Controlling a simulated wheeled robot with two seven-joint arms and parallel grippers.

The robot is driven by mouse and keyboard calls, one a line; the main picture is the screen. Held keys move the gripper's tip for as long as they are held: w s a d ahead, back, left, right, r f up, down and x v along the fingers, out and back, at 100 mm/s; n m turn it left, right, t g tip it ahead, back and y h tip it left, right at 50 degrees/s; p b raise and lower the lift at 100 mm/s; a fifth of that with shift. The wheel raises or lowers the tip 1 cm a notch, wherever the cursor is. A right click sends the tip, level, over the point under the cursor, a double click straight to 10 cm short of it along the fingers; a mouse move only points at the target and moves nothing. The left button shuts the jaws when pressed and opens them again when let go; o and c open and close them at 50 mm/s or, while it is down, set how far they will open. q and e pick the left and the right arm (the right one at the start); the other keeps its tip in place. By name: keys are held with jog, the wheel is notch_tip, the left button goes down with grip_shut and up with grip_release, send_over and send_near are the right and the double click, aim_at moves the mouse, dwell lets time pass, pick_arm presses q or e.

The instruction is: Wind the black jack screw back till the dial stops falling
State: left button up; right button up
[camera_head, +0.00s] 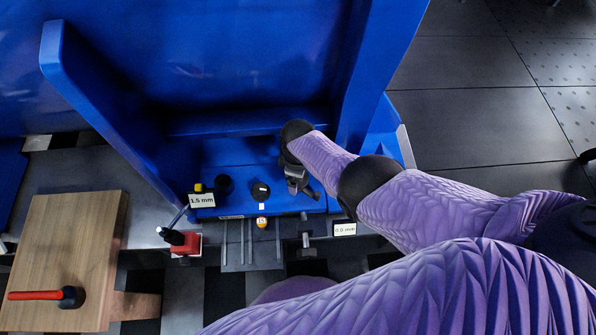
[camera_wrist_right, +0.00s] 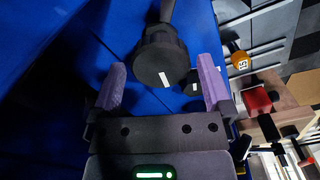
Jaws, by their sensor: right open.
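A round black knob with a white mark (camera_wrist_right: 160,62), apparently the jack screw's head, shows in the right wrist view on a dark shaft. It appears between the two fingertips of my right gripper (camera_wrist_right: 163,88), with a visible gap on each side. My right gripper is open and also shows in the head view (camera_head: 303,187), at the lower right of the blue frame, where it hides what is under it. Two small readouts stand at the frame's front: one reads 1.5 mm (camera_head: 201,200), the other 0.0 mm (camera_head: 345,229). My left gripper is not in view.
Another black knob (camera_head: 260,190) sits left of my right gripper, above an orange cap (camera_head: 262,222). Blue side walls (camera_head: 100,105) rise around this area. A red block with a black lever (camera_head: 185,244) and a wooden board (camera_head: 65,240) carrying a red-handled tool stand at left.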

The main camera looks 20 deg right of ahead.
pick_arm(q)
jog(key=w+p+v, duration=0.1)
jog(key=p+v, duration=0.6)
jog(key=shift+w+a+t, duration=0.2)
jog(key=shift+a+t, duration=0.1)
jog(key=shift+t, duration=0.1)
pick_arm(e)
notch_tip(320, 180, up, 10)
jog(key=shift+f, duration=0.25)
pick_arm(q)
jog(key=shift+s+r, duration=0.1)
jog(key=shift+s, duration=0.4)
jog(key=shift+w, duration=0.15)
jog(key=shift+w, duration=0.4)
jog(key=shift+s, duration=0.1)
